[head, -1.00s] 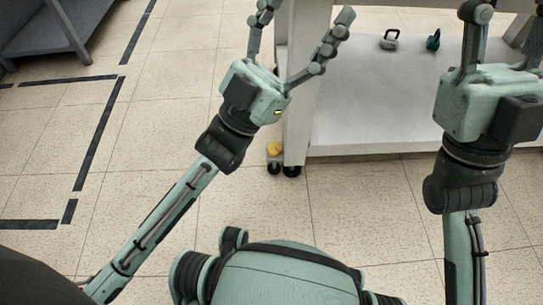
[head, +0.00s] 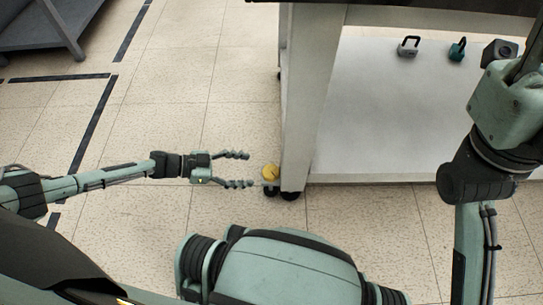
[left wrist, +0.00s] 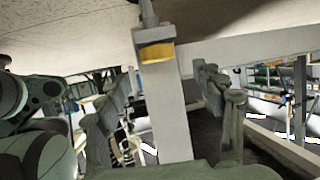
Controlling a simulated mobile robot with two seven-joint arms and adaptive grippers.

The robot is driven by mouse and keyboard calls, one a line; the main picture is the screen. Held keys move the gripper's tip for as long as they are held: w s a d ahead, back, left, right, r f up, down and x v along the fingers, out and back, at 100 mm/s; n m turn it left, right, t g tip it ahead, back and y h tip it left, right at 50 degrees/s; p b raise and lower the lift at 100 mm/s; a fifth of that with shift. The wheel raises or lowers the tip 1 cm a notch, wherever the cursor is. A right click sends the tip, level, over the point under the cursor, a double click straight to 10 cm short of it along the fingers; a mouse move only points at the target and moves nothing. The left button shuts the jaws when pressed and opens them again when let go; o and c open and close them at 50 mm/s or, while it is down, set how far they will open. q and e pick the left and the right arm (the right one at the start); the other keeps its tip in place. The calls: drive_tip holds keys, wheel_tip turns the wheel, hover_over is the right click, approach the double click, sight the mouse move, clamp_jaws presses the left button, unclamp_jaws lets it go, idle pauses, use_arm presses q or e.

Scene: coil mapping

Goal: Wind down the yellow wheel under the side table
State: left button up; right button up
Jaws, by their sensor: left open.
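The yellow wheel (head: 270,172) sits low at the foot of the side table's near left leg, close to the floor. My left gripper (head: 250,170) is low beside the table, its fingers spread and pointing right at the wheel. The fingertips end just short of it, with nothing between them. In the left wrist view the yellow wheel (left wrist: 156,53) shows ahead, between the two rows of finger links. The side table (head: 303,100) has a pale leg and a low shelf. My right gripper (head: 530,60) is at the right edge, its fingers mostly cut off.
The shelf (head: 375,120) holds a grey kettlebell-like weight (head: 408,47), a teal one (head: 457,49) and a dark block (head: 499,53). Dark casters (head: 290,194) stand under the leg. A grey bench (head: 40,25) stands far left.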

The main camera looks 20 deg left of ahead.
sight(267, 170)
use_arm(q)
drive_tip(key=b+x, duration=0.2)
drive_tip(key=x, duration=0.5)
drive_tip(key=shift+s+d, duration=0.1)
drive_tip(key=shift+d, duration=0.2)
drive_tip(key=shift+c, duration=0.6)
drive_tip(key=c, duration=1)
drive_tip(key=shift+w+m+g+h, duration=0.3)
drive_tip(key=shift+m+g+h, duration=0.1)
drive_tip(key=shift+m+g, duration=0.5)
drive_tip(key=shift+c, duration=0.2)
drive_tip(key=shift+f+m+g+h, duration=0.1)
drive_tip(key=shift+m+g+h, duration=0.2)
drive_tip(key=shift+m+g, duration=1.2)
drive_tip(key=shift+g, duration=0.3)
drive_tip(key=o, duration=1.2)
drive_tip(key=shift+c, duration=0.2)
drive_tip(key=shift+a, duration=0.1)
